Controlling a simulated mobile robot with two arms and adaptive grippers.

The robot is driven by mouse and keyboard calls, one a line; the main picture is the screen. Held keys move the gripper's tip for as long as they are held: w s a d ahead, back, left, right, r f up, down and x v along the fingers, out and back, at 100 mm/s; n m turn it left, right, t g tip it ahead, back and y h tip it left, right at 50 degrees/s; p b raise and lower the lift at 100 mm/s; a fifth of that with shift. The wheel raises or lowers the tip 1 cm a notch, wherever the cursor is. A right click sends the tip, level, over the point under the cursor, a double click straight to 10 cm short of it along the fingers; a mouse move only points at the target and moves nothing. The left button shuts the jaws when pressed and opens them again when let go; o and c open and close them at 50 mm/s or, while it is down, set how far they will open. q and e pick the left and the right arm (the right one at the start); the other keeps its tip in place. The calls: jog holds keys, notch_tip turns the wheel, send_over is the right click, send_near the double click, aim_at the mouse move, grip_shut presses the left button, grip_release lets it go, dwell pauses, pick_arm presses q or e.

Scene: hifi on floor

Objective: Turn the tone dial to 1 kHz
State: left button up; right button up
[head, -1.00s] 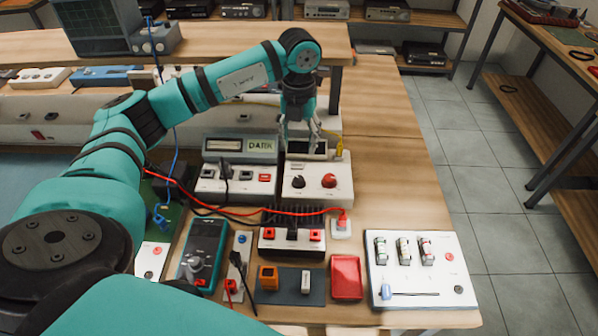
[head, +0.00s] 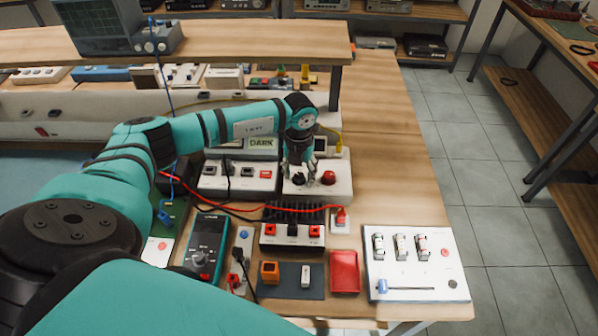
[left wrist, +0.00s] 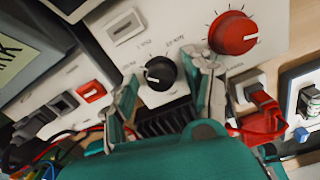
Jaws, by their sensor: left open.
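The black tone dial (left wrist: 160,73) sits on a white panel (left wrist: 270,42), with small blurred frequency print around it. Its white pointer mark is toward the dial's lower left in the left wrist view. My left gripper (left wrist: 164,76) is open, with one finger on each side of the dial; I cannot tell whether they touch it. In the head view my left gripper (head: 298,178) is low over the white panel (head: 330,198) and partly hides the dial. A larger red dial (head: 328,178) is to the right, also in the left wrist view (left wrist: 233,33). My right gripper is not in view.
A box with a "DARK" display (head: 262,143) and a switch box (head: 236,179) stand left of the panel. A black finned block (head: 292,215) and a red cable (head: 250,212) lie in front. Bare wooden bench (head: 390,180) is free to the right.

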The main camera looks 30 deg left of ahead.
aim_at(300, 175)
pick_arm(q)
grip_shut()
jog(key=shift+f+m+b, duration=0.1)
jog(key=shift+m+b, duration=1.8)
jog(key=shift+m, duration=0.2)
jog(key=shift+d+m+b, duration=0.1)
jog(key=shift+m+b, duration=1.4)
jog(key=shift+m, duration=0.7)
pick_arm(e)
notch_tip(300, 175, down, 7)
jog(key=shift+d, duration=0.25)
pick_arm(q)
jog(key=shift+r, duration=0.2)
grip_release()
notch_tip(300, 175, up, 12)
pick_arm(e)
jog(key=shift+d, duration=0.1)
